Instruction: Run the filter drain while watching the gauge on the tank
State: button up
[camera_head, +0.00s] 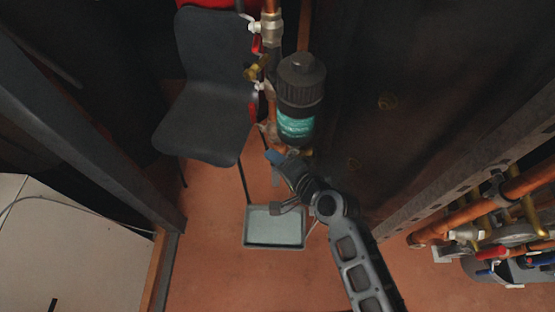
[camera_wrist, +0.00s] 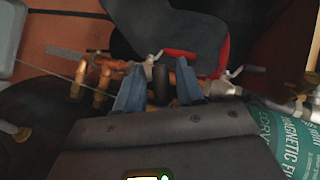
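The filter is an upright canister with a black cap (camera_head: 302,78) and a teal label (camera_head: 296,126), on copper pipework. In the wrist view its label (camera_wrist: 292,138) shows at the lower right, beside the fingers. My gripper (camera_head: 274,158) is just below the filter. In the wrist view its two blue fingers (camera_wrist: 158,92) are apart, with a dark rounded part (camera_wrist: 160,82) between them. Gaps seem to show on both sides; contact is unclear. A shallow grey tray (camera_head: 274,228) lies on the floor below. I cannot make out a gauge; a red rounded thing (camera_head: 215,3) is cut off at the top edge.
A dark grey chair (camera_head: 213,85) stands left of the filter. Red-handled valves (camera_head: 254,105) sit close beside it. A metal frame post (camera_head: 165,210) is at left, and a slotted rail (camera_head: 470,175) with copper pipes (camera_head: 480,210) at right. The reddish floor around the tray is clear.

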jog(key=shift+o, duration=0.2)
jog(key=v, duration=0.7)
jog(key=shift+s+d+r, duration=0.15)
jog(key=shift+s+d, duration=0.1)
jog(key=shift+s, duration=0.05)
dwell(0.3)
